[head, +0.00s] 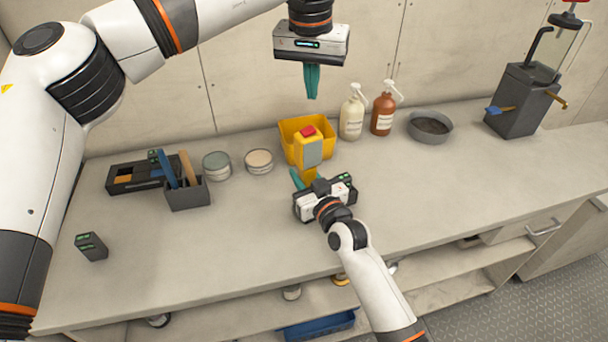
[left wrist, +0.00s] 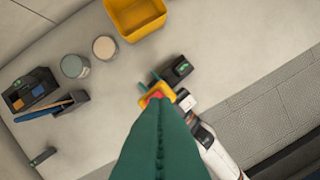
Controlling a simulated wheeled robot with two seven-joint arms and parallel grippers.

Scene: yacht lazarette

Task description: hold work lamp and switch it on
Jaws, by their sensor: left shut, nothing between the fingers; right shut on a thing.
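The work lamp (head: 310,165) is yellow with a grey face (head: 312,152) and a red switch (head: 307,131) on top. It stands upright in my right gripper (head: 306,178), which is shut on its lower part. No glow shows on the lamp. My left gripper (head: 312,96) is shut and empty, pointing down above the lamp, with a clear gap between. In the left wrist view, the shut green fingers (left wrist: 158,130) cover much of the picture, and the red switch (left wrist: 155,97) shows just beyond their tips. Whether the lamp touches the bench is hidden.
A yellow bin (head: 291,126) is close behind the lamp. Two pump bottles (head: 352,117) and a grey bowl (head: 444,133) stand right of it. Two tins (head: 259,168), a tool holder (head: 188,199) and a dark tray (head: 122,180) are left. The bench front is mostly clear.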

